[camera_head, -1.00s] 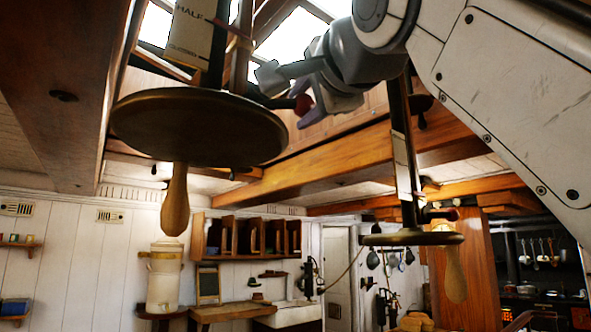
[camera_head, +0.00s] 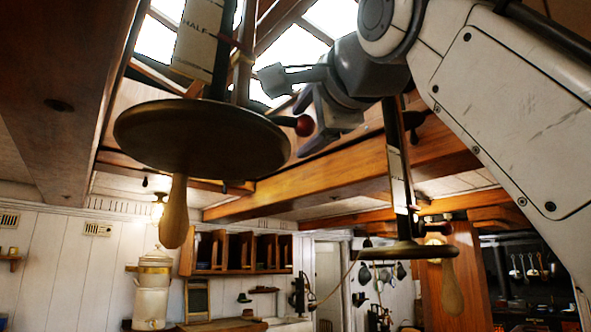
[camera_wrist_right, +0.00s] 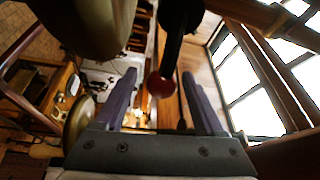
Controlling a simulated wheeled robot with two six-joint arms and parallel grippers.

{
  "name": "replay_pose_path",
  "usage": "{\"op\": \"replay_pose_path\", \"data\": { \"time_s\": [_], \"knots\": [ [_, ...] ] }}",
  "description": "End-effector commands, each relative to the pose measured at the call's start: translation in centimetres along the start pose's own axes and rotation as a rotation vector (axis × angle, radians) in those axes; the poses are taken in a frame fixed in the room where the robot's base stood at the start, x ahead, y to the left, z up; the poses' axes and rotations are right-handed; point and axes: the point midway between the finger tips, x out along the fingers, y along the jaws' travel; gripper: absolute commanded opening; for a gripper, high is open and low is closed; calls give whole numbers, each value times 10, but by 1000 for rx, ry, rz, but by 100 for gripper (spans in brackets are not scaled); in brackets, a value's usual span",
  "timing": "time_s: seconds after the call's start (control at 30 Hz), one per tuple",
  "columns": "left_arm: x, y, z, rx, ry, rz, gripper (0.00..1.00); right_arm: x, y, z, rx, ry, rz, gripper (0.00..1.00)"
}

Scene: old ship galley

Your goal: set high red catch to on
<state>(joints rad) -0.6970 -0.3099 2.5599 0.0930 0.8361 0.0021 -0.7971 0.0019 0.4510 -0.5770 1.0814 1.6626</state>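The high red catch shows as a dark lever with a red ball knob (camera_head: 304,125) at the right edge of the large brass disc (camera_head: 200,140), which hangs from a dark post. My right gripper (camera_head: 294,98) is open, just above and beside the knob in the head view. In the right wrist view, the red knob (camera_wrist_right: 159,86) shows between the two open fingers of my right gripper (camera_wrist_right: 160,76); I cannot tell whether either finger touches it. A pale plate (camera_head: 200,45) marked HALF is on the post above. My left gripper is not in view.
A wooden handle (camera_head: 174,212) hangs under the big disc. A second post carries a smaller disc (camera_head: 408,251) and a lower red knob (camera_head: 413,208). A wooden beam (camera_head: 330,178) runs behind. Skylight panes (camera_head: 300,45) are above.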

Motion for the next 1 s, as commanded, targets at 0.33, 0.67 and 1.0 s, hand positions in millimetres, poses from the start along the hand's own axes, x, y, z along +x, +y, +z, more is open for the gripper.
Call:
{"op": "replay_pose_path", "data": {
  "time_s": [0.33, 0.67, 1.0],
  "knots": [
    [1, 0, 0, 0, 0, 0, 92, -1, -1, 1, -2, -2, -4, 74],
    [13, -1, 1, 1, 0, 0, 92, -40, 0, 4, -2, -10, -6, 74],
    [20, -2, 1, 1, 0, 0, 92, -75, 0, 3, -1, -10, -5, 74]
  ]
}}
